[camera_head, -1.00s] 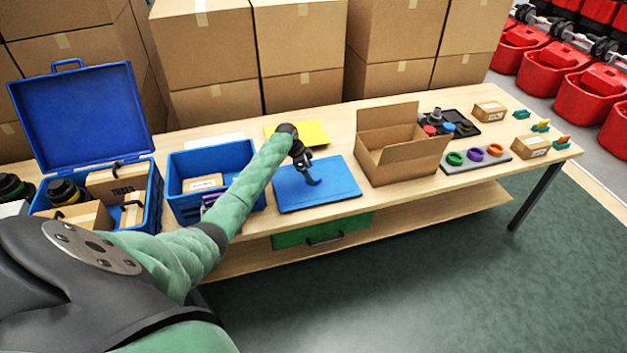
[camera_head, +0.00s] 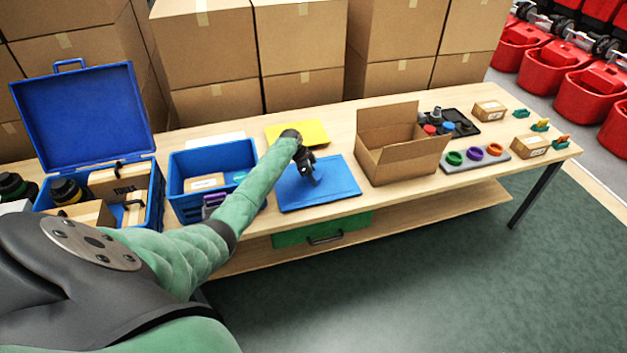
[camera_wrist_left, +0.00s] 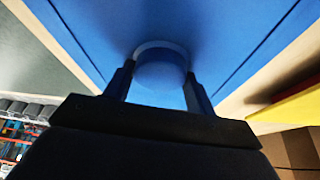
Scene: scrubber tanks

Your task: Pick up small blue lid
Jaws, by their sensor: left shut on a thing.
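The small blue lid (camera_wrist_left: 160,72) shows in the left wrist view between the two dark fingers of my left gripper (camera_wrist_left: 158,88). The fingers are shut on it from both sides. In the head view my left gripper (camera_head: 312,177) points down over the blue mat (camera_head: 335,194), and the lid is too small and too close in colour to make out there. I cannot tell whether the lid touches the mat. My right gripper is not in view.
An open cardboard box (camera_head: 400,160) stands right of the mat. A blue bin (camera_head: 190,208) and an open blue toolbox (camera_head: 150,205) stand to the left. A yellow sheet (camera_head: 312,131) lies behind the mat. A grey tray with coloured rings (camera_head: 452,168) lies farther right.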

